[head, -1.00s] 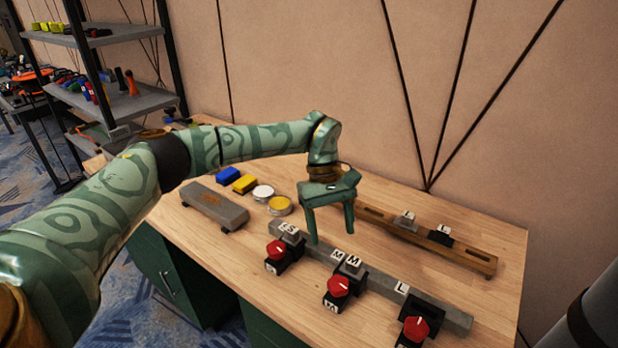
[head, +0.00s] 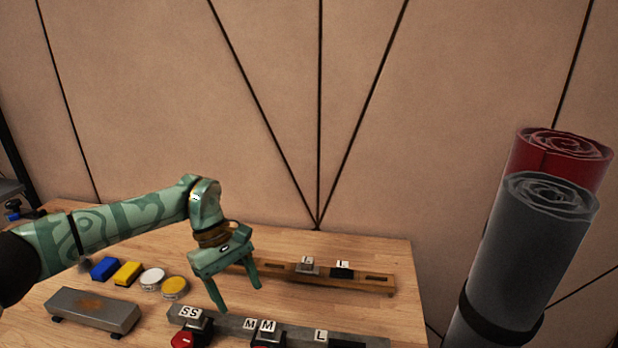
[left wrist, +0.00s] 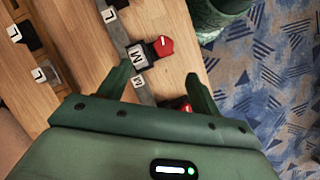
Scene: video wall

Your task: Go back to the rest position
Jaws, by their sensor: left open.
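My left gripper (head: 234,294) is open and empty above the wooden table (head: 385,315) in the head view. Its two green fingers point down, over the gap between the grey rail and the wooden rail. In the left wrist view the open fingers (left wrist: 158,82) frame a block with an M label (left wrist: 137,57) and part of the grey rail (left wrist: 113,28) below; nothing is between the fingers.
The grey rail (head: 225,322) with labelled blocks and red knobs (head: 181,341) lies in front. The wooden rail (head: 375,284) lies behind. Blue (head: 105,268) and yellow (head: 128,272) blocks, two round tins (head: 175,287) and a grey bar (head: 92,308) are left. Rolls (head: 530,240) stand right.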

